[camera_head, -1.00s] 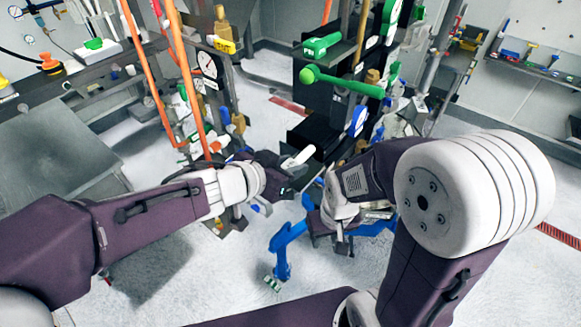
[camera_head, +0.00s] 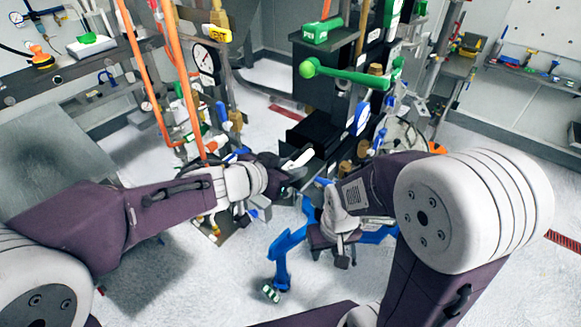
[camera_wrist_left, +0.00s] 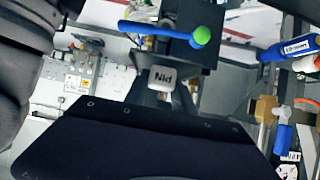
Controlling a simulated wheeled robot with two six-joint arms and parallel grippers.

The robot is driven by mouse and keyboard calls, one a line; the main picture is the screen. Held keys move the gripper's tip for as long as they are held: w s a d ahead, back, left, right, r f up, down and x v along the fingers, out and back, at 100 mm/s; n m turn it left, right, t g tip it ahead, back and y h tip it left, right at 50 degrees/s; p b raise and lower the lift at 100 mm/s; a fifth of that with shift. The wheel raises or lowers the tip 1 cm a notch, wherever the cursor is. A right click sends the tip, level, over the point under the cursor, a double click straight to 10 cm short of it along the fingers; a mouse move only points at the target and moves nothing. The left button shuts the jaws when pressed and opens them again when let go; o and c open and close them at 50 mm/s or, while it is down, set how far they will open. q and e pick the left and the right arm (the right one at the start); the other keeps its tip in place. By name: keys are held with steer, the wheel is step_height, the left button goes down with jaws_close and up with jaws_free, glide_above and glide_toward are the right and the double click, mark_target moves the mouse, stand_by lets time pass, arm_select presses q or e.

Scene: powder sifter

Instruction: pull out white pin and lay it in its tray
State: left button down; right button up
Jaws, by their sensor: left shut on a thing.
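The white pin (camera_head: 298,160) shows at the tip of my left gripper (camera_head: 284,178), slanting up to the right in front of the black housing. In the left wrist view its white block (camera_wrist_left: 162,77), with upside-down "Pin" lettering, sits at the fingertips. My left gripper is shut on it. I cannot tell whether the pin's far end touches the housing or is clear of it. My right gripper (camera_head: 340,238) is lower, by the blue stand; its fingers are too small and partly hidden to read. I cannot make out the pin's tray for certain.
A black box-shaped part (camera_head: 316,130) stands just behind the pin. A green ball-ended lever (camera_head: 345,76) juts out above it. Orange pipes (camera_head: 183,75) rise on the left. A blue stand (camera_head: 283,255) is on the floor below. Open floor lies lower left.

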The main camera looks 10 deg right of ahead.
arm_select(q)
steer(key=shift+f+b, duration=0.3)
steer(key=shift+f, duration=0.1)
stand_by(0.3)
steer(key=c, duration=1)
jaws_free()
steer(key=shift+o, duration=0.2)
steer(key=p+v, duration=0.3)
steer(key=v, duration=0.6)
steer(key=shift+p, duration=0.4)
steer(key=shift+s+a, duration=0.1)
